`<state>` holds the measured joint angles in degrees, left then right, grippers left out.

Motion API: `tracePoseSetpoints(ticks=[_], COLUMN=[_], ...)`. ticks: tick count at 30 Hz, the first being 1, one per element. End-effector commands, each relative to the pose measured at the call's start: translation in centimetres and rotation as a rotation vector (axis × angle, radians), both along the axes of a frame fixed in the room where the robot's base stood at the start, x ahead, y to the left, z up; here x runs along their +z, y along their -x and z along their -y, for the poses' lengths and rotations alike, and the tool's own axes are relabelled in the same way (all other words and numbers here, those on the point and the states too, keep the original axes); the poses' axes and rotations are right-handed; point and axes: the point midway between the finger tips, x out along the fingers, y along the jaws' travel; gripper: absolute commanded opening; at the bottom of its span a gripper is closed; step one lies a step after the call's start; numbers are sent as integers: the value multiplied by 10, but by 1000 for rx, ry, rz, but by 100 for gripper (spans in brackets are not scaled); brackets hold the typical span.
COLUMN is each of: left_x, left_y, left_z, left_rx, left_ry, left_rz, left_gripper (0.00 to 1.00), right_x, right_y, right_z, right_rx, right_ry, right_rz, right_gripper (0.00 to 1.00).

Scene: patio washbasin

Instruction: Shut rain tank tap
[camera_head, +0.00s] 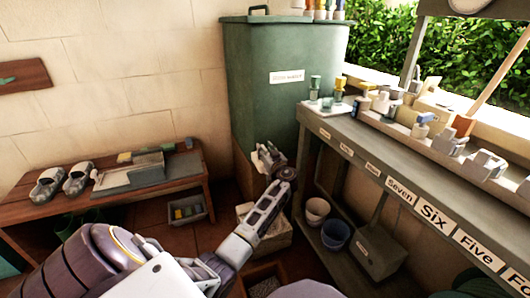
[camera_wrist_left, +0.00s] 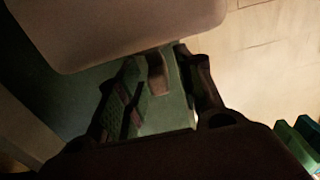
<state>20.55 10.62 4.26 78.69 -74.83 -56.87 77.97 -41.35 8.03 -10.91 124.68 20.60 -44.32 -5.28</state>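The green rain tank (camera_head: 270,108), with a dark lid and a pale label (camera_head: 287,77), stands in the corner. My left gripper (camera_head: 266,152) is in front of the lower part of the tank. The tap cannot be made out in the head view; the gripper covers that area. In the left wrist view the two fingers of my left gripper (camera_wrist_left: 165,72) stand apart. A small brown block-like piece (camera_wrist_left: 158,74) shows between them, against a green surface; I cannot tell whether it is the tap or whether the fingers touch it. My right gripper is not in view.
A labelled grey shelf (camera_head: 372,165) with bottles and dispensers runs along the right. A wooden bench (camera_head: 60,208) with shoes and a tray stands at the left. Pots (camera_head: 335,234) and a box sit below the shelf. A large pale shape (camera_wrist_left: 125,30) fills the top of the wrist view.

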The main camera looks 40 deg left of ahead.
Motion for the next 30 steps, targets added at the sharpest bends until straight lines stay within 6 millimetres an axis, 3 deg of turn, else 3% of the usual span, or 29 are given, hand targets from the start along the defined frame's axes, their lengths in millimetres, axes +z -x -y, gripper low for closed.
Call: tracePoseSetpoints(ticks=[9, 18, 30], left_x=[0, 0, 0], left_y=[-1, -1, 0], left_z=[-2, -1, -2], left_rx=[0, 1, -19], left_ry=[0, 0, 0], left_rz=[-1, -1, -1], left_gripper=[37, 0, 0], right_x=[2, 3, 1], right_y=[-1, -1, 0], right_z=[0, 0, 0], right_rx=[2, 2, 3], right_ry=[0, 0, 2], right_rz=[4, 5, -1], right_gripper=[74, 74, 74])
